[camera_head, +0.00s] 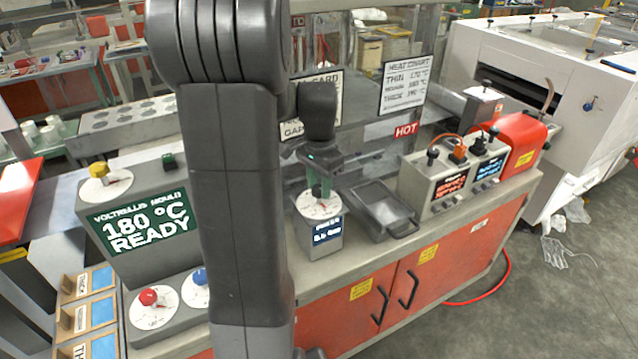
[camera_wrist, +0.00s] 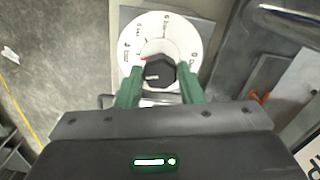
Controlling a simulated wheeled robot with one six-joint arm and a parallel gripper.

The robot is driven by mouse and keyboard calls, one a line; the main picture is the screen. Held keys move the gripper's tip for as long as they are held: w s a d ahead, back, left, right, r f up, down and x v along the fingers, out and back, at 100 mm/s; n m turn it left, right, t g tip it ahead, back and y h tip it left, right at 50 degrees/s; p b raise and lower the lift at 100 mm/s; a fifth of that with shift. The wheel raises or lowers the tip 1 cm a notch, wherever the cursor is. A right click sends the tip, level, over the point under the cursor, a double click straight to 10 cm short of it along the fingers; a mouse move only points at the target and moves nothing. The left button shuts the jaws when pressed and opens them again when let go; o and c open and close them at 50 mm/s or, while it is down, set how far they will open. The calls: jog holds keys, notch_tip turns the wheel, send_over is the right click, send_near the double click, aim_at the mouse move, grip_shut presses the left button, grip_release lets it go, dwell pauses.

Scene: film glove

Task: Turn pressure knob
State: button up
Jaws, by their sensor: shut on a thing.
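The black pressure knob (camera_wrist: 160,72) stands on a white round dial (camera_wrist: 145,24) with several printed marks and a small red mark. In the head view, the dial (camera_head: 319,208) is on top of a small grey box (camera_head: 306,234) with a blue label, on the counter. My gripper (camera_head: 319,185) points down on the knob from above. In the wrist view, the green fingers of my gripper (camera_wrist: 160,82) sit on either side of the knob, shut on it. The knob is partly hidden by the fingers in the head view.
A metal tray (camera_head: 381,208) lies right of the box. Control boxes with black knobs (camera_head: 448,180) stand further right. A "180 °C READY" panel (camera_head: 140,225) is at left, with red (camera_head: 148,297) and blue knobs in front. My arm hides the counter between.

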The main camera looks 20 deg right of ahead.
aim_at(319, 188)
jog(key=shift+r+m, duration=0.1)
jog(key=shift+m, duration=1.1)
jog(key=o, duration=1)
jog(key=shift+c, duration=0.2)
notch_tip(319, 188, up, 14)
jog(key=b, duration=0.1)
jog(key=shift+f, duration=0.25)
notch_tip(319, 188, down, 14)
jog(key=shift+r+p, duration=0.1)
jog(key=shift+p, duration=0.4)
